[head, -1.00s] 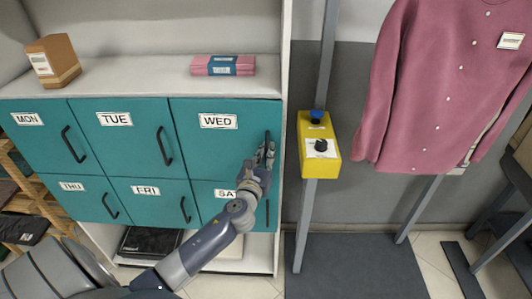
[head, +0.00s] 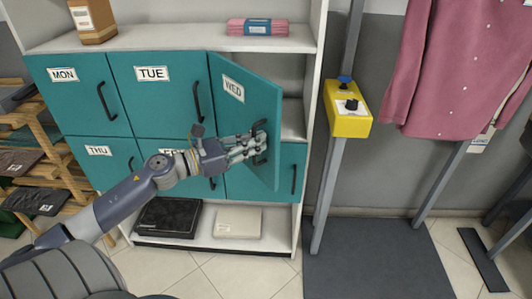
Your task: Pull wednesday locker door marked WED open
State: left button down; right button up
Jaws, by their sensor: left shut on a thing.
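The teal WED locker door (head: 243,100) stands swung part way open in the head view, its free right edge out toward me. Its white WED label shows near the top left of the door. My left gripper (head: 259,146) is shut on the dark door handle (head: 261,137), near the door's free edge. Behind the door, part of the locker's inside (head: 290,80) shows. My left gripper and forearm cover parts of the doors in the lower row. My right gripper is not in view.
The MON (head: 70,85) and TUE (head: 150,80) doors and the lower-row doors are shut. A pink bundle (head: 257,27) and a brown box (head: 92,20) sit on top. A yellow control box (head: 347,112) on a grey post stands to the right.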

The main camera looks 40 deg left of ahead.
pick_arm(q)
jog(key=s+a+m+g+h+b, duration=0.2)
jog(key=s+a+b, duration=0.5)
jog(key=s+a, duration=0.6)
jog(key=shift+s+a+h, duration=0.25)
jog(key=shift+a+h, duration=0.25)
jog(key=shift+h, duration=0.1)
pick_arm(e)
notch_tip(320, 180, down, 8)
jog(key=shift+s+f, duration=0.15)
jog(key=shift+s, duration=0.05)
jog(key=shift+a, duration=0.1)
pick_arm(q)
jog(key=c, duration=2)
grip_release()
jog(key=shift+o, duration=0.2)
jog(key=shift+s, duration=0.15)
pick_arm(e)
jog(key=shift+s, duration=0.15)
pick_arm(q)
jog(key=v, duration=1.2)
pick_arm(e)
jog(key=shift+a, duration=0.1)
